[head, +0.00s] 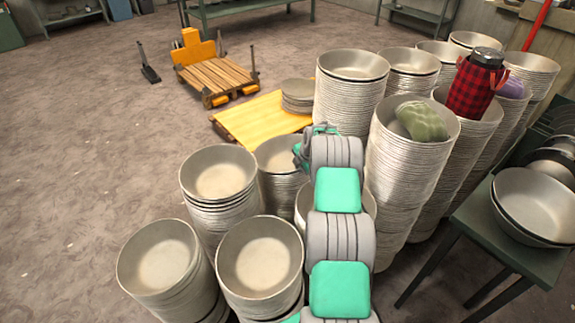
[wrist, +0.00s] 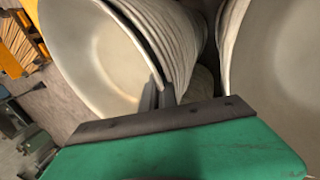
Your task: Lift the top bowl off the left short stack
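Several short stacks of pale metal bowls stand on the floor. One, left of my arm, has its top bowl (head: 277,153) partly hidden by my gripper (head: 302,152). In the wrist view a top bowl (wrist: 95,50) fills the upper left, with several nested rims (wrist: 175,40) beside it. My gripper's dark fingers (wrist: 157,96) are at this bowl's near rim, one seemingly on each side. The gap between them is small, and I cannot tell whether they grip the rim. Another short stack (head: 220,172) stands farther left.
Two more stacks (head: 158,257) (head: 262,258) stand in front. Tall stacks (head: 352,66) rise to the right, one bearing a green cloth (head: 422,121). A yellow platform (head: 252,120) and a wooden cart (head: 215,76) lie behind. Open floor is at left.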

